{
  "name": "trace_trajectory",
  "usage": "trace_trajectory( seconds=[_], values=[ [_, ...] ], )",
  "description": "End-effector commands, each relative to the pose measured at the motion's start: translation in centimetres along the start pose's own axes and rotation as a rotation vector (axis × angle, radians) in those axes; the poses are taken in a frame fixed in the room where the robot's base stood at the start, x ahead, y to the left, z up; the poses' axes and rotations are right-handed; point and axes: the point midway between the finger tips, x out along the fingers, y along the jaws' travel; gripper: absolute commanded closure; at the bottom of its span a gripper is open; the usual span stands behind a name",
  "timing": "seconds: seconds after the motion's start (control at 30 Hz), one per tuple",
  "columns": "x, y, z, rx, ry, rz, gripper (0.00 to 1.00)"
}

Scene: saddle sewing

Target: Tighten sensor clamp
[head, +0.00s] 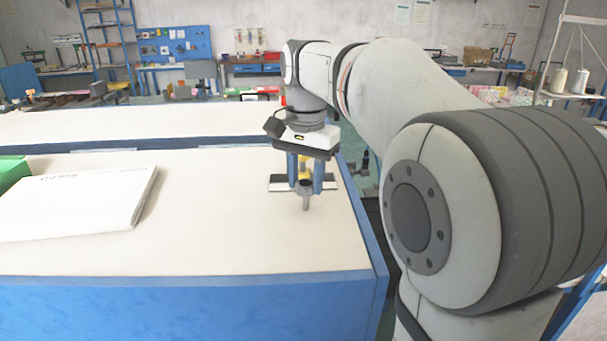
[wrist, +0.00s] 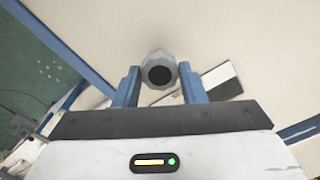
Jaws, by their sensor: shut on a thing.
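My gripper (head: 305,188) points straight down over the right part of the near table, its two blue fingers closed on the clamp's grey knob. In the wrist view the knob (wrist: 160,58) is a scalloped grey round with a dark centre, between the fingers (wrist: 158,82). In the head view a grey post-like part (head: 306,200) of the clamp shows in front of the fingers, and a bit of yellow shows between them. A flat plate (head: 333,185), dark and light, lies behind the fingers. The rest of the clamp and the sensor are hidden or unclear.
A white packet or booklet (head: 75,203) lies on the left of the blue-edged table (head: 200,235), with a green box (head: 14,173) beside it. The table's right edge is close to my gripper. The tabletop between packet and gripper is clear.

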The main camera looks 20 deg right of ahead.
Motion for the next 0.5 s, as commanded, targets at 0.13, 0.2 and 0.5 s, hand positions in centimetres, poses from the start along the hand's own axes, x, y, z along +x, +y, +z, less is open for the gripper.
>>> trace_trajectory(
  seconds=[0.13,0.2,0.5],
  values=[
    [-0.11,-0.02,0.00,0.087,0.000,-0.002,0.86],
    [-0.10,-0.02,0.00,0.119,0.000,-0.002,0.86],
    [-0.08,-0.02,-0.01,0.192,0.000,-0.002,0.86]
  ],
)
